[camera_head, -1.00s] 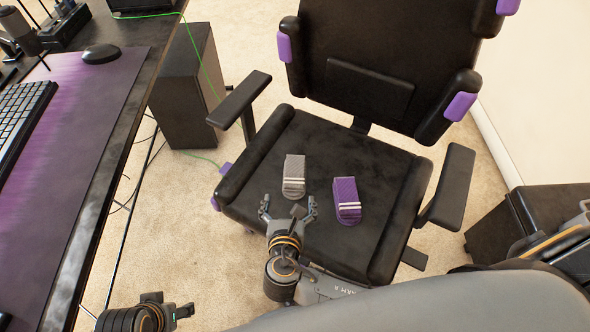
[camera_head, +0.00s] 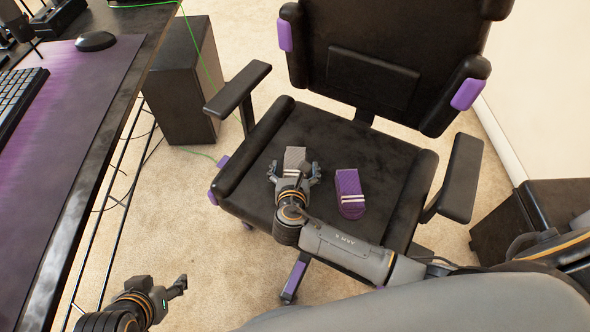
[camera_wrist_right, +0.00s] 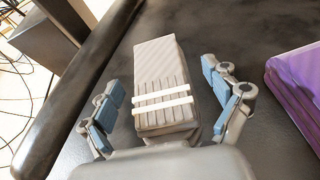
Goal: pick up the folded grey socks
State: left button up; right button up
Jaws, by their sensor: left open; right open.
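The folded grey socks (camera_head: 294,158), with two white stripes, lie on the black chair seat. They also show in the right wrist view (camera_wrist_right: 162,75), lying between the spread fingers. My right gripper (camera_head: 295,171) is open, with one finger on each side of the near end of the socks; the near end is partly hidden by the gripper. In the right wrist view a gap shows between each finger of the gripper (camera_wrist_right: 172,98) and the socks. My left gripper (camera_head: 171,290) is open and empty at the lower left, away from the chair.
Folded purple socks (camera_head: 349,191) lie on the seat (camera_head: 330,137) to the right of my right gripper. Armrests (camera_head: 239,88) stand at both sides of the seat. The desk (camera_head: 85,180) with a keyboard is at the left, a dark speaker box (camera_head: 184,90) behind.

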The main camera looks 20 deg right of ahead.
jog(key=c, duration=1.2)
jog(key=shift+c, duration=0.2)
